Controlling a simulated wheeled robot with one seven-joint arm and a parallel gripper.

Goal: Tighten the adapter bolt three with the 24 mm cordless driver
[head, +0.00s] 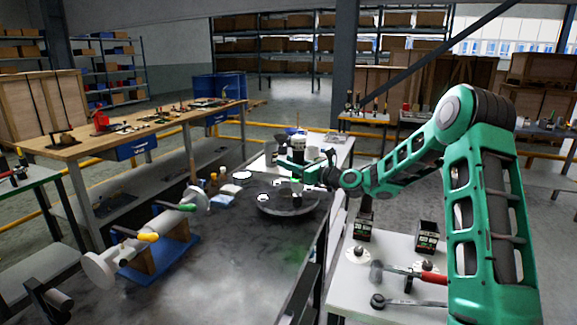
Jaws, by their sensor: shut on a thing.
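My gripper (303,172) is at the end of my green arm, near the middle of the head view. It is shut on the cordless driver (298,144), a dark and pale upright tool. The driver points down over a round grey metal disc (272,208) on the dark bench. Its lower end is close to the disc; I cannot tell whether it touches a bolt. Adapter bolt three cannot be picked out at this size. The driver's size marking is not readable.
A shaft with round flanges (98,270) lies on a blue stand at left. A white side table (400,262) at right holds black chargers or boxes (428,235), a red-handled hammer (410,272) and a wrench (400,302). The dark bench front (215,275) is clear.

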